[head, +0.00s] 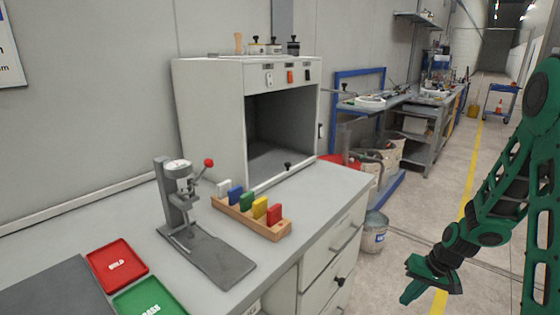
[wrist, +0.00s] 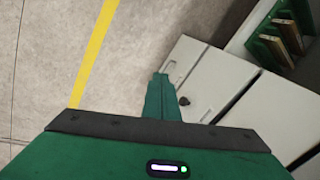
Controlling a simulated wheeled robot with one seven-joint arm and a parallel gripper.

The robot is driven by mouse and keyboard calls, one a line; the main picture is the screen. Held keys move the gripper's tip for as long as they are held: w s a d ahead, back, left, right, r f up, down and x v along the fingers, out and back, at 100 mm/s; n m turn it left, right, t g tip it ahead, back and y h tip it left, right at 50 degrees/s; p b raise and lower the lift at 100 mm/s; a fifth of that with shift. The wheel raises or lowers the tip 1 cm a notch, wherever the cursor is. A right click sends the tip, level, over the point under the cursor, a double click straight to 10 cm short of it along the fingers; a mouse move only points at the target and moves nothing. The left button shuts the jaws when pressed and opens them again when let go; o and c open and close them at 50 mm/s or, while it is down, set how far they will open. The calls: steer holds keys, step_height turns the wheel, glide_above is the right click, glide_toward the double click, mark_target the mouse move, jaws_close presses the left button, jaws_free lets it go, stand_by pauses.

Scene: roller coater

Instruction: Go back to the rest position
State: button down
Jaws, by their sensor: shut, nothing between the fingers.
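My gripper (head: 428,283) hangs at the lower right in the head view, over the floor and to the right of the bench. My green arm reaches down to it from the right edge. In the wrist view my gripper (wrist: 161,78) shows as a narrow green shape with its fingers together and nothing between them. It points down past the bench's drawer fronts (wrist: 205,75). It appears apart from the bench.
The bench (head: 318,196) carries a press-like device (head: 178,205), a wooden rack (head: 237,216) of coloured blocks, a grey open cabinet (head: 212,120), a red tray (head: 117,264) and a green tray (head: 150,298). A bucket (head: 374,236) stands beside the bench. Floor with a yellow line (head: 470,185) is clear.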

steer(key=s+d+r+h, duration=0.2)
steer(key=s+d+r, duration=0.1)
steer(key=s+r, duration=0.55)
steer(key=s+r+m+g, duration=0.1)
steer(key=s+r+m, duration=0.2)
steer(key=s+r, duration=1.2)
steer(key=s, duration=0.4)
steer(key=shift+r+g+h, duration=0.15)
steer(key=shift+g+h, duration=0.25)
steer(key=shift+d, duration=0.1)
